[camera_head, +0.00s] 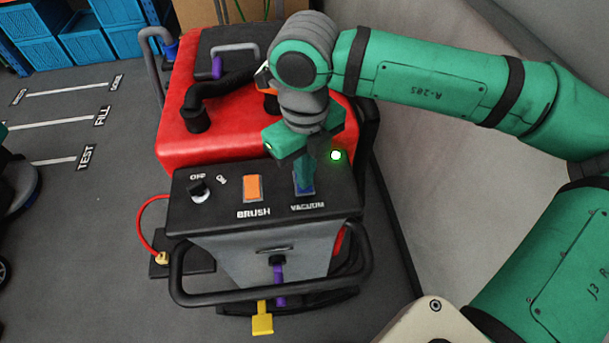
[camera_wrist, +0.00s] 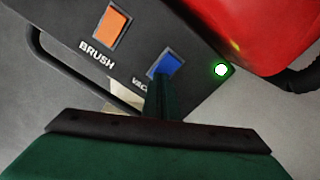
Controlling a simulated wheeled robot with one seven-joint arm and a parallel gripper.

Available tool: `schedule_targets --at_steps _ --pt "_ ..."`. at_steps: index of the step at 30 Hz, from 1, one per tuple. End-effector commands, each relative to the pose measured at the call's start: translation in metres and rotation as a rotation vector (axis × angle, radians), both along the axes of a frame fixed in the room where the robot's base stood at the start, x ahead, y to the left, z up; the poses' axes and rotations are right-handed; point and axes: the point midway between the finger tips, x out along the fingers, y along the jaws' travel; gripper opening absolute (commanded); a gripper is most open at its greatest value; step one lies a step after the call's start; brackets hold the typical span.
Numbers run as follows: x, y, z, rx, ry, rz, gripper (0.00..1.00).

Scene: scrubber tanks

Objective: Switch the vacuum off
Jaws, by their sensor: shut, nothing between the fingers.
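A blue rocker switch labelled VACUUM (camera_head: 305,189) sits at the right of the black control panel (camera_head: 228,218) on the scrubber. It also shows in the wrist view (camera_wrist: 167,63), partly covered by my fingers. A green light (camera_head: 336,155) glows just beyond it, also bright in the wrist view (camera_wrist: 221,70). My gripper (camera_head: 304,184) is shut and empty, pointing down, with its fingertips at the blue switch. In the wrist view its closed fingers (camera_wrist: 158,84) overlap the switch's lower edge. I cannot tell whether they touch it, or how the rocker is tilted.
An orange BRUSH switch (camera_head: 253,188) lies left of the blue one, and an OFF-marked knob (camera_head: 199,190) sits farther left. The red tank (camera_head: 215,135) and black hose (camera_head: 225,85) rise behind the panel. A black handlebar (camera_head: 270,300) curves in front. A grey wall stands at right.

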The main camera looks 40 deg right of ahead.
Motion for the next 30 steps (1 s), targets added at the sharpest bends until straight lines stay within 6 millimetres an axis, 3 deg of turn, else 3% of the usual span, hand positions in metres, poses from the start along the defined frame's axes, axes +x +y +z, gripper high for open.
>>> schedule_targets --at_steps 24,30 --pt "0.000 0.000 0.056 -0.002 -0.001 -0.001 0.00" --pt "0.000 0.000 0.063 0.000 -0.001 0.000 0.00"
